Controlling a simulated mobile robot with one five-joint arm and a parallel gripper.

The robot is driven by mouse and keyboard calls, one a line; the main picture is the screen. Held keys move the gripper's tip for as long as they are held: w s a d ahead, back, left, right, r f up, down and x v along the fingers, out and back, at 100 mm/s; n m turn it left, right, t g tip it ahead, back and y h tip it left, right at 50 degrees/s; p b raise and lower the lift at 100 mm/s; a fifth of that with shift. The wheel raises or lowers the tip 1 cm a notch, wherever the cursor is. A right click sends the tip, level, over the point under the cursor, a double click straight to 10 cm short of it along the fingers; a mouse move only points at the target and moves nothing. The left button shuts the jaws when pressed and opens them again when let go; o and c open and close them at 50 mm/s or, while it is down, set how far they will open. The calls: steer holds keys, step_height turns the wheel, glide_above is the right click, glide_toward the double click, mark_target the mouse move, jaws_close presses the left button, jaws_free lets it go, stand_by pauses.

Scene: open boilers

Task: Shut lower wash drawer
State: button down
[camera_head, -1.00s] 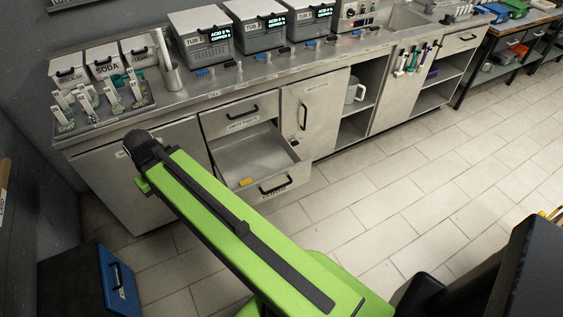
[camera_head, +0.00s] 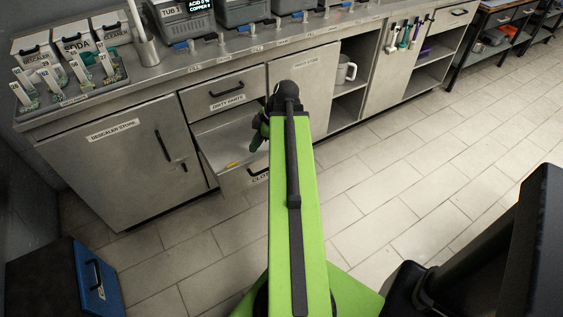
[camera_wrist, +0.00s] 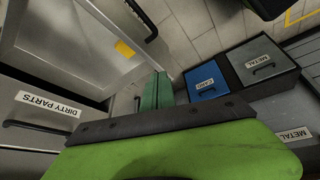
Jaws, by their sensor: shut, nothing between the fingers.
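The lower wash drawer (camera_head: 228,143) stands pulled out under the shut drawer labelled DIRTY PARTS (camera_head: 227,84). A small yellow item (camera_head: 234,164) lies inside it. The drawer's front (camera_head: 236,183), with a dark handle, is partly hidden by my arm. In the wrist view the open drawer (camera_wrist: 75,35) fills the upper left, with the yellow item (camera_wrist: 125,49) and the handle (camera_wrist: 141,19) visible. My gripper (camera_wrist: 157,76) is shut and empty, its green fingers beside the drawer. In the head view my gripper (camera_head: 257,135) shows beside my arm, over the drawer area; contact cannot be told.
A cabinet door (camera_head: 128,165) is left of the drawer and another door (camera_head: 308,90) is right. A blue-lidded bin (camera_head: 95,278) stands on the floor at lower left; it also shows in the wrist view (camera_wrist: 207,82) beside a grey bin (camera_wrist: 262,62).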

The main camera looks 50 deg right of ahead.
steer(key=s+d+f+n+t+h+b, duration=0.1)
steer(key=s+d+f+n+t+b, duration=0.25)
steer(key=s+d, duration=0.85)
steer(key=shift+g, duration=0.25)
steer(key=w+f+b, duration=0.7)
steer(key=w+b, duration=0.1)
steer(key=shift+w+a+f, duration=0.25)
steer(key=shift+w+d, duration=0.15)
steer(key=shift+w, duration=0.4)
